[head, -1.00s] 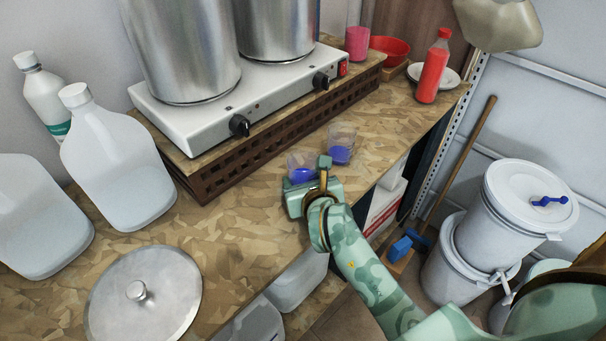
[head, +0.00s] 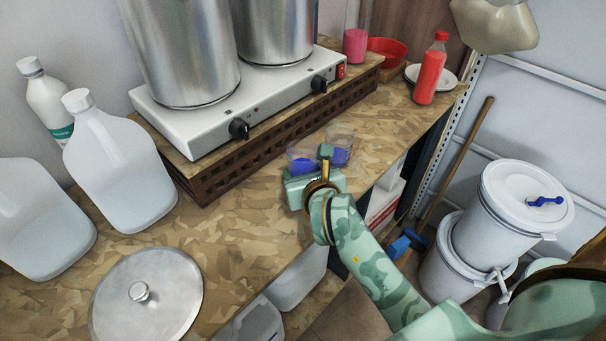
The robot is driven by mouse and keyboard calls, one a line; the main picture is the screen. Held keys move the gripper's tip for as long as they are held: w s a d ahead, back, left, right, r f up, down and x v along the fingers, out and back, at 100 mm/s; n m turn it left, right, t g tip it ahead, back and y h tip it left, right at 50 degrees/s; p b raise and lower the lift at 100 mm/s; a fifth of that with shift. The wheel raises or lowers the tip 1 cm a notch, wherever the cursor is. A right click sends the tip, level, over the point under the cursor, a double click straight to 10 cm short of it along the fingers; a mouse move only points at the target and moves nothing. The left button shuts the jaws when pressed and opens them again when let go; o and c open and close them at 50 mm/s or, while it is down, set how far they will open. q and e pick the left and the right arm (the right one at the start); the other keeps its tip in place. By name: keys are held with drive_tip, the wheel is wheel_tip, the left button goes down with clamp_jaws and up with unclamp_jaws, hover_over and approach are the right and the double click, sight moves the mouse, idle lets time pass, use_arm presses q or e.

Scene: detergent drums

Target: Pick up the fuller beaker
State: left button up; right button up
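Two clear beakers with blue liquid are at the counter's front edge, beside the hot plate. The left beaker (head: 302,161) is right behind my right gripper (head: 314,165). One finger shows upright at its right side; the other finger is hidden. The gripper seems shut on this beaker, as both have shifted together. The right beaker (head: 343,148) stands just beyond the finger, which covers part of its left side. The covered parts make it hard to compare the two liquid levels. My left gripper is out of view.
A hot plate (head: 205,117) with two steel pots stands on a slatted wooden base behind the beakers. Large jugs (head: 118,165) and a steel lid (head: 165,285) are at left. A pink-filled glass (head: 355,46) and red bottle (head: 431,72) are at the far end. White drums (head: 520,205) stand right.

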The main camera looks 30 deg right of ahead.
drive_tip(key=s+r, duration=0.2)
drive_tip(key=s+r+p, duration=0.1)
drive_tip(key=r, duration=0.1)
drive_tip(key=shift+s+r, duration=0.4)
drive_tip(key=p, duration=0.5)
approach(313, 166)
drive_tip(key=shift+s+d+r, duration=0.2)
drive_tip(key=shift+s+d, duration=0.1)
drive_tip(key=shift+d, duration=0.2)
drive_tip(key=shift+s+d+r, duration=0.25)
drive_tip(key=shift+s+d, duration=0.05)
drive_tip(key=shift+d, duration=0.15)
